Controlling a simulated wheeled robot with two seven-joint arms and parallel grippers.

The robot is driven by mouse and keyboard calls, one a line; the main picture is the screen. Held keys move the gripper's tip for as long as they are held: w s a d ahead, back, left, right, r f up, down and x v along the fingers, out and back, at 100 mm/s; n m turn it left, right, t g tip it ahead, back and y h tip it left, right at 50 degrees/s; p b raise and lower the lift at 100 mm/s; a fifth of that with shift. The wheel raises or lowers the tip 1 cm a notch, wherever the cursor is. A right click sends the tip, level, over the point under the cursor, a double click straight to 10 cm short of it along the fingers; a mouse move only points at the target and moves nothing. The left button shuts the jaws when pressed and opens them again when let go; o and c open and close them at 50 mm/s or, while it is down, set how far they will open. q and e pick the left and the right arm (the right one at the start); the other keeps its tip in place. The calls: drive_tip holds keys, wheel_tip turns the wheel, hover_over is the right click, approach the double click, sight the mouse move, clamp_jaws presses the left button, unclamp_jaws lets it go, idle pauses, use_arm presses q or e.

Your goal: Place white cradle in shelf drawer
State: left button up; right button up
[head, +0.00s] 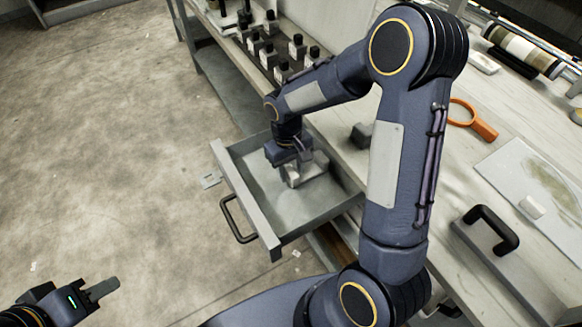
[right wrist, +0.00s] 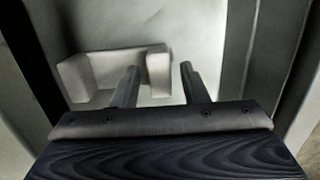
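The white cradle (head: 308,172) sits on the floor of the open shelf drawer (head: 246,204), near its middle. In the right wrist view the cradle (right wrist: 100,72) is a pale block with raised ends. My right gripper (right wrist: 159,68) points down into the drawer. Its fingers are apart, one on each side of the cradle's right end, with a gap visible beside the right finger. In the head view the wrist partly hides the cradle. My left gripper (head: 102,289) is at the lower left, over the floor and far from the drawer; its finger gap is not clear.
The drawer's black handle (head: 236,219) faces the open floor. The floor at left is mostly clear.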

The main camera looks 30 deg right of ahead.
wheel_tip(320, 180, up, 12)
drive_tip(key=w, duration=0.1)
drive_tip(key=s+r+m+t+y, duration=0.1)
drive_tip(key=s+r+t+y, duration=0.1)
drive_tip(key=s, duration=0.7)
drive_tip(key=s+a+r+m+t+y, duration=0.1)
drive_tip(key=s+t, duration=0.4)
drive_tip(key=s, duration=0.5)
wheel_tip(320, 180, up, 2)
drive_tip(key=shift+s+a+r+m+y+p, duration=0.1)
drive_tip(key=shift+s+a+m+y+p, duration=0.15)
drive_tip(key=shift+m+y+p, duration=0.2)
